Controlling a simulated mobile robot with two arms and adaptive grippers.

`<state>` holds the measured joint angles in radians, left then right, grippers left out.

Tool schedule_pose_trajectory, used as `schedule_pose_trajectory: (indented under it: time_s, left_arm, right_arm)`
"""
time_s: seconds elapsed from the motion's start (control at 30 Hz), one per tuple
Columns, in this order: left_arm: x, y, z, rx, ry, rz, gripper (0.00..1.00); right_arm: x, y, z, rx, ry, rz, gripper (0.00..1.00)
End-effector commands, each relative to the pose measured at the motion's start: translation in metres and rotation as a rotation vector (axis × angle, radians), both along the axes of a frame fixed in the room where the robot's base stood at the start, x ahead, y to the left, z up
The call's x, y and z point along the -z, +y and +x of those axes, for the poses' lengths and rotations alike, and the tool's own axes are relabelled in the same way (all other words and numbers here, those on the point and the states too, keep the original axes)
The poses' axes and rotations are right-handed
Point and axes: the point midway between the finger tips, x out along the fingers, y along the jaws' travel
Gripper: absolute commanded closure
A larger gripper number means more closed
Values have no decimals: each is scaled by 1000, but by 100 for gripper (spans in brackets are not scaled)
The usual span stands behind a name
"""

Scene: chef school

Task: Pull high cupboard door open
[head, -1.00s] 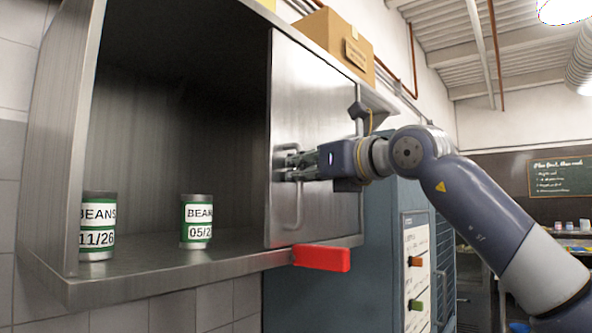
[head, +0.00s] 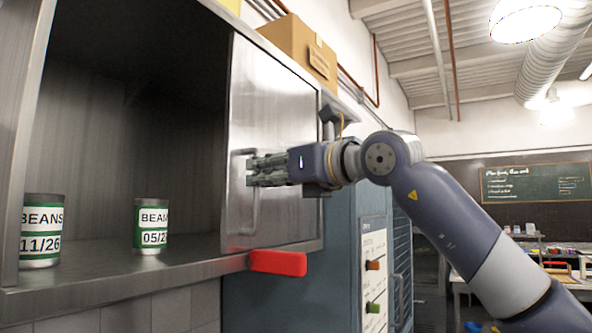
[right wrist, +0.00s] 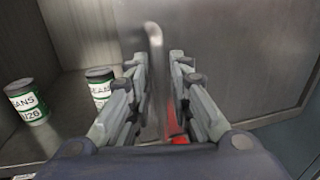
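The high steel cupboard (head: 100,278) is on the left in the head view. Its left part is open, with a dark inside. A flat steel door (head: 275,110) covers its right part, with an upright bar handle (head: 255,215) near the door's left edge. My right gripper (head: 250,170) is at the handle. In the right wrist view its two fingers (right wrist: 158,68) stand apart, with the handle (right wrist: 155,38) between them. A gap seems to show beside the bar, so the fingers look open around it. My left gripper is not in view.
Two bean cans, one marked 11/26 (head: 42,230) and one 05/2 (head: 151,228), stand on the cupboard floor. A red block-like piece (head: 278,263) sticks out below the door. A cardboard box (head: 300,50) is on top. A blue cabinet (head: 290,300) stands below right.

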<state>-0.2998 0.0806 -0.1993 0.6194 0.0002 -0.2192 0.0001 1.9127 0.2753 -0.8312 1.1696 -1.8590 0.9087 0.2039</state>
Motion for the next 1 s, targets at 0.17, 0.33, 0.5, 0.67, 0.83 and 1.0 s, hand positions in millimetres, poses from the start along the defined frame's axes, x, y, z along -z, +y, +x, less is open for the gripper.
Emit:
schedule_pose_trajectory:
  time_s: [0.17, 0.33, 0.5, 0.67, 0.83, 1.0]
  left_arm:
    - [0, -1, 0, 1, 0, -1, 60]
    - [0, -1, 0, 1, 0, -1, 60]
    - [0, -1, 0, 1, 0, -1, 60]
    - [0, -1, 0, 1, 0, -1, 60]
    - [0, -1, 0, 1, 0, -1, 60]
    - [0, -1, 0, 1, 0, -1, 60]
  right_arm:
    - [0, -29, -25, 3, -1, 0, 81]
    - [0, -53, -49, 4, -1, 0, 81]
    - [1, -67, -63, 2, 2, -1, 81]
    - [1, -71, -67, 2, 2, 1, 81]
    - [1, -71, -67, 2, 2, 1, 81]
    - [1, -71, -67, 2, 1, 0, 81]
